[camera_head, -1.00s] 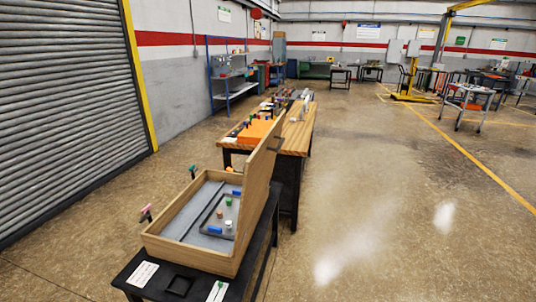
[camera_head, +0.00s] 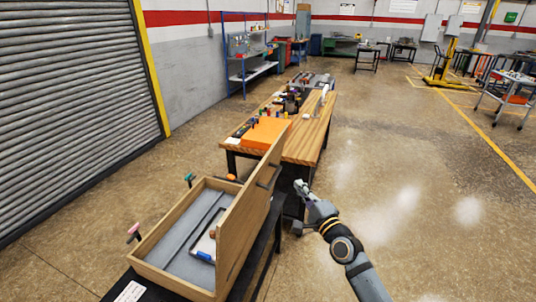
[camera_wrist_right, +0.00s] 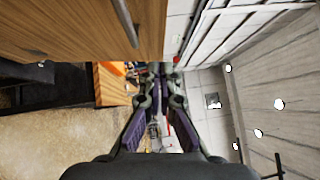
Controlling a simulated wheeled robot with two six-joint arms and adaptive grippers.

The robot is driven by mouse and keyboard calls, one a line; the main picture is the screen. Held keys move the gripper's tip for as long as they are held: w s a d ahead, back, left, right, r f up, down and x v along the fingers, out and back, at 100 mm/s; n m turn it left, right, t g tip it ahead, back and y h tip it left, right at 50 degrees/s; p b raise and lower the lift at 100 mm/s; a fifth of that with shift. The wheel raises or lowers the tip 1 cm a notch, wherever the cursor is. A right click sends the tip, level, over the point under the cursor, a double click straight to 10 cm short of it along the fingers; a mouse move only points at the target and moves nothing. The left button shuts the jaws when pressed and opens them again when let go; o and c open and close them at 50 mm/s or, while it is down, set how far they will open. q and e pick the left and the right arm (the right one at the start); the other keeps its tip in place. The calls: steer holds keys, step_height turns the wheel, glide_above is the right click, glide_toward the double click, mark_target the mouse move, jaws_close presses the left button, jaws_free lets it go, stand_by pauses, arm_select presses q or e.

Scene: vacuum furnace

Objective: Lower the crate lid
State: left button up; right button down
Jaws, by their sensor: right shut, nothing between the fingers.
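The wooden crate (camera_head: 155,236) stands on a dark stand at the lower left in the head view. Its wooden lid (camera_head: 240,225) stands raised, nearly upright, along the right side of the crate and hides part of the inside. A dark handle (camera_head: 268,175) is on the lid's outer face. My right gripper (camera_head: 300,187) is to the right of the lid, apart from it, with its fingers shut and empty. In the right wrist view the shut fingers (camera_wrist_right: 158,72) are beside the wooden lid panel (camera_wrist_right: 70,25), which fills the upper left. My left gripper is out of view.
A blue block (camera_head: 205,256) lies inside the crate. A green-topped knob (camera_head: 189,180) and a pink-topped knob (camera_head: 134,231) stand along the crate's left side. A wooden workbench (camera_head: 312,138) with an orange mat is behind the crate. Open floor lies to the right.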

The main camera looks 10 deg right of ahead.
steer(key=b, duration=0.1)
glide_toward(269, 156)
steer(key=w+d, duration=0.2)
steer(key=w, duration=0.1)
steer(key=w+a, duration=0.1)
steer(key=w+a+r+p, duration=0.1)
steer(key=a, duration=0.1)
steer(key=shift+w+a+r, duration=0.1)
steer(key=shift+r, duration=0.05)
steer(key=shift+w, duration=0.1)
